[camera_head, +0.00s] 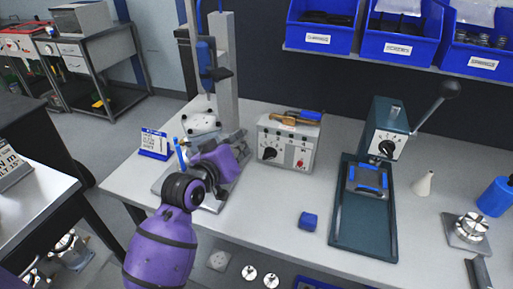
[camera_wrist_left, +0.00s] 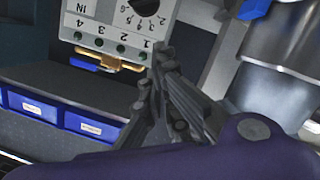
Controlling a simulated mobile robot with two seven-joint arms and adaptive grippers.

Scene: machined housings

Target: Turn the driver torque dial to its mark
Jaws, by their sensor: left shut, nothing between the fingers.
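A light grey controller box (camera_head: 303,150) stands on the bench with a black dial (camera_head: 269,153) on its front. The dial carries a pale pointer line, but I cannot read its mark. In the left wrist view the box (camera_wrist_left: 120,18) appears upside down, with numbers and a black dial (camera_wrist_left: 149,12) partly cut off by the top edge. My left gripper (camera_head: 243,139) is left of the box in the head view, partly hidden by its own purple arm. In the wrist view its fingers (camera_wrist_left: 165,62) are shut and empty, apart from the dial. My right gripper is not in view.
A driver (camera_head: 207,60) hangs on a post behind my left arm, above a grey fixture (camera_head: 170,186). A blue block (camera_head: 308,221) lies in front of the box. A green press (camera_head: 372,190) with its own dial stands to the right.

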